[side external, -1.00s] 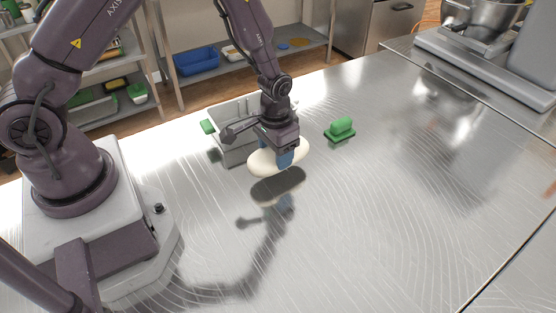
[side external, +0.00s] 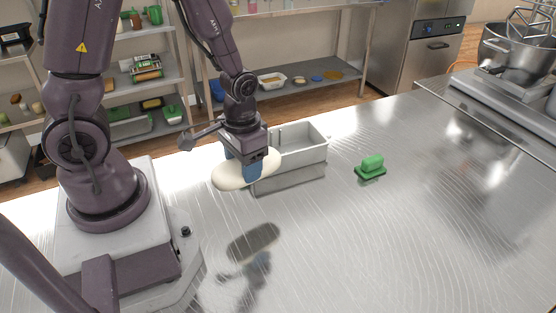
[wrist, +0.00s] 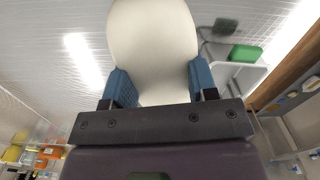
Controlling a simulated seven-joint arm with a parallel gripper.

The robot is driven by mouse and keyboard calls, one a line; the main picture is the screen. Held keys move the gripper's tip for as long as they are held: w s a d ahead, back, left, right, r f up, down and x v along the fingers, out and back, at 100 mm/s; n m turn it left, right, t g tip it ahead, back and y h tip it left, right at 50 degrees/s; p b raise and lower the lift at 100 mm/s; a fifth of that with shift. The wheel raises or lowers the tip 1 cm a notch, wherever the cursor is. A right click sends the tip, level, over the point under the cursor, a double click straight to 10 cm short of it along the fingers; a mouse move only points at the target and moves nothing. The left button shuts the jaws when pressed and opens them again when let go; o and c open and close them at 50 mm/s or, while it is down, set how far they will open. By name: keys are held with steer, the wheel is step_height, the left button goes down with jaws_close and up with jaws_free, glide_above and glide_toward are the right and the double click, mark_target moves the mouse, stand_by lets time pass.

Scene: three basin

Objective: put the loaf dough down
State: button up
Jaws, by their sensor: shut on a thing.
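The loaf dough (side external: 228,178) is a pale, smooth oval. My gripper (side external: 241,165) is shut on it, with a blue finger on each side. The dough hangs level above the steel table, apart from it, with its dark shadow below. In the side view it overlaps the left end of a grey basin (side external: 300,158); I cannot tell whether it touches the basin. In the wrist view the dough (wrist: 152,45) fills the space between the blue fingers of my gripper (wrist: 161,84).
A green block on a green base (side external: 371,167) stands on the table (side external: 400,240) right of the basin. A mixer with a steel bowl (side external: 510,45) stands at the far right. The table's front and middle are clear. Shelves (side external: 300,85) stand behind.

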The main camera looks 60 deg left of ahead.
mark_target(283, 149)
steer(key=w+a+f+m, duration=0.1)
steer(key=w+a+m, duration=0.2)
steer(key=w+a, duration=1)
steer(key=f, duration=0.1)
steer(key=s+f, duration=0.1)
steer(key=f, duration=0.3)
steer(key=shift+s+a+f, duration=0.15)
steer(key=shift+s+a, duration=0.1)
steer(key=shift+a, duration=0.15)
steer(key=shift+f, duration=2.4)
steer(key=o, duration=1)
steer(key=shift+f, duration=0.15)
